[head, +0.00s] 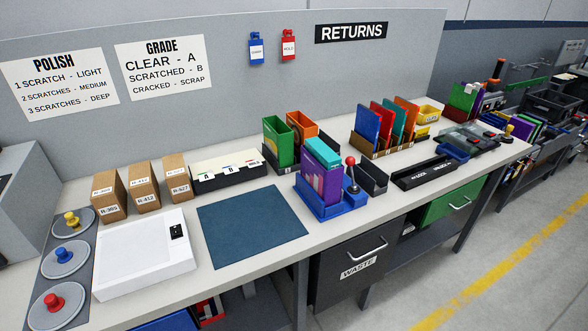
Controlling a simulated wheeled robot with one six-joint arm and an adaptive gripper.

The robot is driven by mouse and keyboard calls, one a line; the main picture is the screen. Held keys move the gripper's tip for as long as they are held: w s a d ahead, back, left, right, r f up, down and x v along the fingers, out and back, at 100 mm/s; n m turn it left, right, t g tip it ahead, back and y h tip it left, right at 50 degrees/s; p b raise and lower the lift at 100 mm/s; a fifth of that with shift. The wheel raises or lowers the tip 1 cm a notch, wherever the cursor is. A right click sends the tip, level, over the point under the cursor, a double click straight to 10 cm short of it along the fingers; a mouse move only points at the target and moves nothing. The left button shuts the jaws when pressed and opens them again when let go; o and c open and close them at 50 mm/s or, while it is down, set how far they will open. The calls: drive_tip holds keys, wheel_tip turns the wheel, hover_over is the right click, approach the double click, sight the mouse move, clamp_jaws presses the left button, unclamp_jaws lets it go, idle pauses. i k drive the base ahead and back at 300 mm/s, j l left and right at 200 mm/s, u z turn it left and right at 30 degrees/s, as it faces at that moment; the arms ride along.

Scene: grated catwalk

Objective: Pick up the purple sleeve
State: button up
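A purple sleeve (311,187) stands upright in a blue tray (330,209) near the front edge of the bench, right of the dark blue mat. The lower part of the purple sleeve is hidden by the tray wall. More purple pieces show among sleeves far to the right, too small to tell apart. My gripper is not in view.
A joystick with a red ball (351,161) stands just right of the sleeves. The dark blue mat (252,226) is bare. A white box (145,254) and cardboard boxes (143,187) stand left.

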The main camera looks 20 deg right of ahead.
sight(328, 185)
drive_tip(key=i+l+u, duration=0.15)
drive_tip(key=i+l, duration=0.25)
drive_tip(key=i+l+u, duration=0.15)
drive_tip(key=i+l, duration=0.25)
drive_tip(key=l, duration=0.2)
drive_tip(key=i+l, duration=0.1)
drive_tip(key=l, duration=0.25)
drive_tip(key=u, duration=0.05)
